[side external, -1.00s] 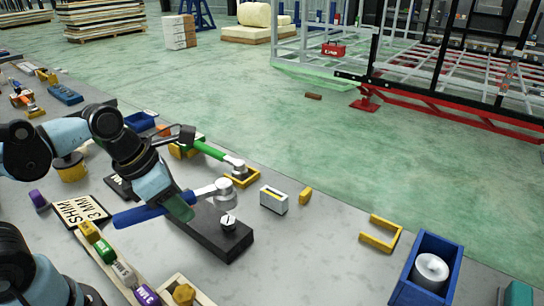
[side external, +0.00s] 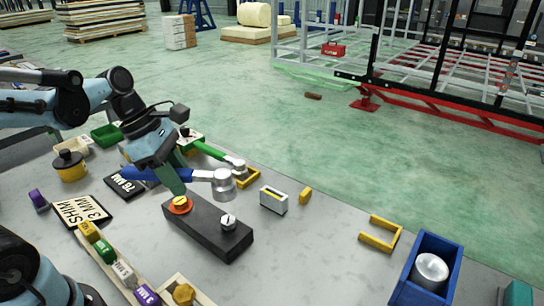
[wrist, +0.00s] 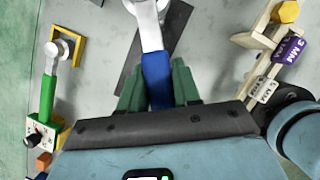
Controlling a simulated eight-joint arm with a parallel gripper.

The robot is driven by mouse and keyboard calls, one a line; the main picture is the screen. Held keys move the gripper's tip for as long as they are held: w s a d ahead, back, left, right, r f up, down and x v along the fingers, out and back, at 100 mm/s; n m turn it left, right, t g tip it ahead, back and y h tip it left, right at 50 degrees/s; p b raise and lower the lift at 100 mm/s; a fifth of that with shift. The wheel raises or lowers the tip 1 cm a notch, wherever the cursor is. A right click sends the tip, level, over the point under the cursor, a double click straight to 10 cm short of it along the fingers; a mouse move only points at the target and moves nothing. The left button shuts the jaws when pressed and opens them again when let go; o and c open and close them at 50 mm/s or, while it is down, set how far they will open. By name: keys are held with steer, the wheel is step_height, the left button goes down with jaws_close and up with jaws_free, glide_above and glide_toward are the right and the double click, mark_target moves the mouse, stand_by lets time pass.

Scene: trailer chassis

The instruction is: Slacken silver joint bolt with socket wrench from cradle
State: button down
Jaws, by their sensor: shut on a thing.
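My gripper (side external: 172,182) is shut on the blue handle of the socket wrench (side external: 200,176). The wrench's silver head (side external: 223,187) points right, above the table's far side of the black joint block (side external: 205,228). The silver bolt (side external: 228,222) with a dark mark on top stands at the block's near right end, apart from the wrench head in the picture. In the wrist view the blue handle (wrist: 158,78) lies between my green fingers, and the wrench head is cut off at the top edge. The silver bolt is not visible there.
A yellow bolt on an orange ring (side external: 180,204) sits at the block's left end. A green-handled tool (side external: 210,152) rests by a yellow bracket (side external: 248,178). A small grey box (side external: 273,199) stands to the right. A blue bin (side external: 425,270) holds a silver cylinder.

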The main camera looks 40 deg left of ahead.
stand_by(0.4)
steer(key=shift+f, duration=3.25)
steer(key=shift+f, duration=0.8)
steer(key=c, duration=1.5)
jaws_free()
jaws_close()
